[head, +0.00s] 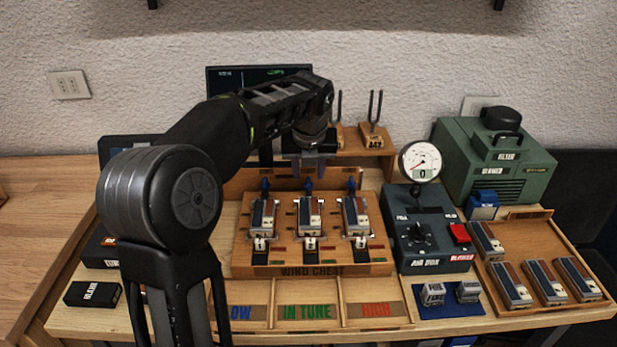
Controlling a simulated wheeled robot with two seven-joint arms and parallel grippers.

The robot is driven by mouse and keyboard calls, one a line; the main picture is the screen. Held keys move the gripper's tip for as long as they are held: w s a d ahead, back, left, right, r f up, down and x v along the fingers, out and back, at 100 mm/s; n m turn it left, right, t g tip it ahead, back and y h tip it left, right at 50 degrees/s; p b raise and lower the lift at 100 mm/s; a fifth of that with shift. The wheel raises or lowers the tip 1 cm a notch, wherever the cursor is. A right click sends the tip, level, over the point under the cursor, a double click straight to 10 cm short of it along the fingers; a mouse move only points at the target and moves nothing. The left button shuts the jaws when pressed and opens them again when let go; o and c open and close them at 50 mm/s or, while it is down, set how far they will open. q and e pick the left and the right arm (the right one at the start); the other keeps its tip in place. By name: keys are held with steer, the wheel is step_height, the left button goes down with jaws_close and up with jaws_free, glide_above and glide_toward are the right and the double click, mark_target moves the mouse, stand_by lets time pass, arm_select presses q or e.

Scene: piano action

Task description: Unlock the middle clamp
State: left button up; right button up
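The wind chest (240,250) is a wooden board holding three reed blocks side by side, each under a metal clamp with a blue-tipped lever at the back. The middle clamp (308,187) has its blue lever standing upright behind the middle reed block (310,215). My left gripper (309,172) points down just behind and above that lever, its fingers apart on either side of it. The gap between fingers and lever is too small to judge contact. The left clamp (265,185) and right clamp (351,184) also show upright blue levers. My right gripper is not in view.
The air box (430,245) with its gauge (420,162) stands right of the wind chest. The green blower (497,160) and a tray (580,248) of several reed blocks are farther right. Tuning forks (374,120) stand behind. Sorting bins (310,290) lie empty in front.

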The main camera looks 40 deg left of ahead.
mark_target(309, 181)
arm_select(q)
steer(key=shift+x, duration=1.6)
steer(key=shift+c, duration=0.3)
jaws_close()
